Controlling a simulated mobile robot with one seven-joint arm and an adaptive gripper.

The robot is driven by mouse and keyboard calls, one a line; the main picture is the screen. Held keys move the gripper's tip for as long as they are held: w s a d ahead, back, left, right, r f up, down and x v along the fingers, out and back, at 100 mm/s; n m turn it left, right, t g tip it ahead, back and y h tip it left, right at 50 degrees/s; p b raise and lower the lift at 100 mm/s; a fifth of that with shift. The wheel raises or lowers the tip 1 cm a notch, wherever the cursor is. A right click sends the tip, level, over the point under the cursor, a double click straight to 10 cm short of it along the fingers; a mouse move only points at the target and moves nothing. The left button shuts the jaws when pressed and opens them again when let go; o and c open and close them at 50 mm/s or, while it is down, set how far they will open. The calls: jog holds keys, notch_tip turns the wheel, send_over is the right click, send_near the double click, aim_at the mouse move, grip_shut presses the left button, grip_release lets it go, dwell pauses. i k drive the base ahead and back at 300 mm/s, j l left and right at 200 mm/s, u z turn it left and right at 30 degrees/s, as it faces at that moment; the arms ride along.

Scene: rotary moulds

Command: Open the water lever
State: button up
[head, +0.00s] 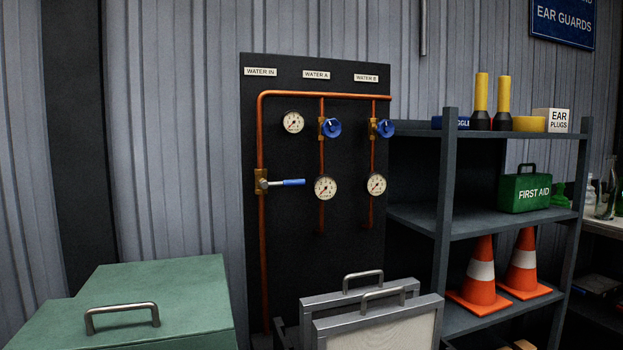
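The water lever (291,183) has a blue handle and sits on a brass valve (261,182) on the left copper pipe, under the "WATER IN" label (260,71). The handle points sideways to the right, across the upright pipe. The pipework is mounted on a black panel (285,270) against the wall. Two blue round valve knobs, one under "WATER A" (332,127) and one under "WATER B" (386,128), sit on the branch pipes. Several white gauges (293,122) are on the panel; their readings are too small to tell. My gripper is not in view.
A green box (180,290) with a metal handle stands at the lower left. Grey framed cases (375,325) with handles stand before the panel's lower part. A dark shelf (415,218) with cones (480,278) and a first aid box (525,190) stands right. Space directly before the lever looks clear.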

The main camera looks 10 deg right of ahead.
aim_at(263, 184)
jog(key=i+z, duration=0.15)
jog(key=i, duration=0.2)
jog(key=l+z, duration=0.25)
jog(key=l, duration=0.3)
jog(key=l+z, duration=0.3)
jog(key=l, duration=0.25)
jog(key=i+j, duration=0.3)
jog(key=i, duration=0.1)
